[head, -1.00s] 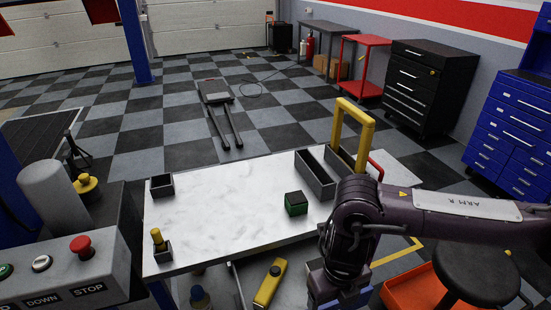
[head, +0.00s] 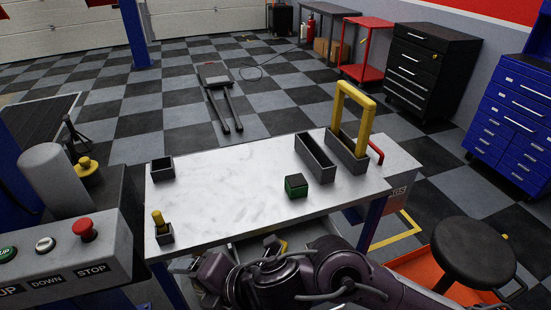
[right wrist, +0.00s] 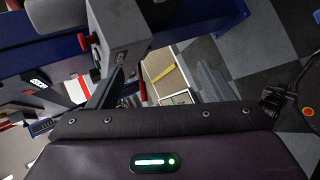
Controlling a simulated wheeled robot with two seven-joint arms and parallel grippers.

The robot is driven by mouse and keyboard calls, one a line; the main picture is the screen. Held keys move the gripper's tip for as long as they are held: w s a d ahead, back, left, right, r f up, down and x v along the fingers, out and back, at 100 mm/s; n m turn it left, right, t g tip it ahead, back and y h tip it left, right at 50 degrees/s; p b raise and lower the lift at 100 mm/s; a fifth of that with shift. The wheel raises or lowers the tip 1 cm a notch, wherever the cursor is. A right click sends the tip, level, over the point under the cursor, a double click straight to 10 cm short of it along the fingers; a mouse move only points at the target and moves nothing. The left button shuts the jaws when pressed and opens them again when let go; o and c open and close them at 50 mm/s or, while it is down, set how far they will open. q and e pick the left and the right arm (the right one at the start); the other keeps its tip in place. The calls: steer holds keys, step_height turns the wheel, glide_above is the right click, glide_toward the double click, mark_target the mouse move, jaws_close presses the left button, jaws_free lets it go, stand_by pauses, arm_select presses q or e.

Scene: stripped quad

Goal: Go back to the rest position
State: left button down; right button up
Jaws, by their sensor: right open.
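My right arm comes in along the bottom of the head view, with its purple links low in front of the white table (head: 235,190). My right gripper (head: 188,270) is at the left end of this arm, near the table's front edge. It is open, and I see nothing held in it. In the right wrist view dark finger parts show at the left and right. My left gripper is not in view.
On the table stand a green block (head: 296,187), a long dark bin (head: 315,160), a yellow frame (head: 368,125) in another bin, and two small bins at left. A control box (head: 65,255) with a red button stands left, a stool (head: 472,250) right.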

steer(key=w+d+m+t+h, duration=0.2)
steer(key=w+d+m+h, duration=0.1)
steer(key=d+m, duration=0.5)
steer(key=w+d+m+t+h, duration=0.2)
steer(key=w+d+m+t, duration=0.15)
steer(key=d+m, duration=0.55)
steer(key=s+d+f+m+g+h, duration=0.3)
steer(key=s+d+f+m, duration=0.3)
steer(key=d+m, duration=0.15)
steer(key=s+d+f+m+g+h, duration=0.25)
steer(key=s+d+f+m, duration=0.3)
steer(key=d, duration=0.35)
step_height(320, 180, down, 30)
steer(key=g, duration=0.2)
steer(key=s+d+f+g, duration=0.1)
steer(key=s+d+f, duration=0.2)
steer(key=s+f, duration=1.5)
steer(key=s, duration=0.2)
steer(key=shift+s+f+n, duration=0.15)
steer(key=shift+s+n, duration=0.15)
